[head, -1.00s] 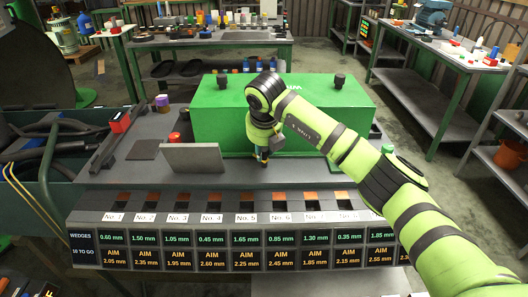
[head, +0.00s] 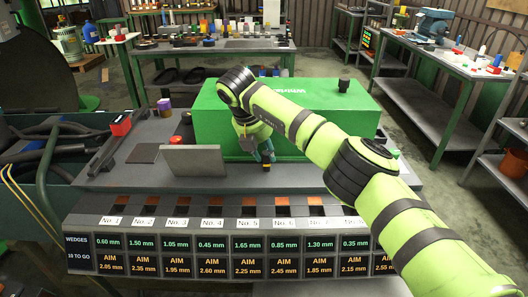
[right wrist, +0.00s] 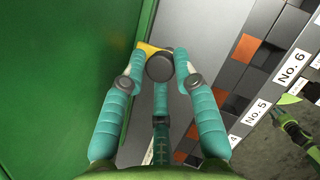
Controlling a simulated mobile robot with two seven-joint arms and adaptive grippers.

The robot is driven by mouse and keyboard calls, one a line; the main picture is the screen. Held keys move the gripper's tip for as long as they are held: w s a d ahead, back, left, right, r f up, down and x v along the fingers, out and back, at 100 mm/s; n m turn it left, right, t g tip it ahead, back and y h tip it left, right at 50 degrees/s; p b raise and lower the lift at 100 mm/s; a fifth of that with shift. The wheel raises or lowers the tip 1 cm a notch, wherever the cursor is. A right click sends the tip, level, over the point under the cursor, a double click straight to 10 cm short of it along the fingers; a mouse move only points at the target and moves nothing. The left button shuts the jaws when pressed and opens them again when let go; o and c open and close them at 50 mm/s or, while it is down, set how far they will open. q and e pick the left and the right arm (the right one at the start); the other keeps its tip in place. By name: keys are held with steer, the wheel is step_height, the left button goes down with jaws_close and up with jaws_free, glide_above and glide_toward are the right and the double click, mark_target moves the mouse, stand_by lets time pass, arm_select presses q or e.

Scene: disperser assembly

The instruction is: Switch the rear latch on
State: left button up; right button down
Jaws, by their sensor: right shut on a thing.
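My right gripper (head: 264,156) is low at the front face of the green box (head: 214,128), its wrist leaning left above the box. In the right wrist view the teal fingers (right wrist: 155,72) close around a dark round-ended piece (right wrist: 160,67). A yellow part (right wrist: 147,47) shows beside that piece. The green box wall fills the left of that view. I cannot tell which latch, if any, the held piece belongs to. A black knob (head: 343,85) stands on the box top at right; my arm covers the top's left end.
A slot rack with numbered labels (head: 248,225) and a display board (head: 246,252) runs along the front. A grey upright plate (head: 194,160) and a red button (head: 176,139) stand left of my gripper. A dark strip of bench lies between box and rack.

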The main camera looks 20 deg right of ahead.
steer(key=shift+w+d+r+m, duration=0.1)
steer(key=shift+d+r+m, duration=0.1)
steer(key=shift+d+m, duration=0.15)
steer(key=c, duration=1)
jaws_free()
steer(key=shift+f, duration=0.1)
steer(key=shift+a, duration=0.15)
steer(key=shift+a+r, duration=0.2)
steer(key=shift+r, duration=0.25)
steer(key=v, duration=1.1)
steer(key=shift+d, duration=0.15)
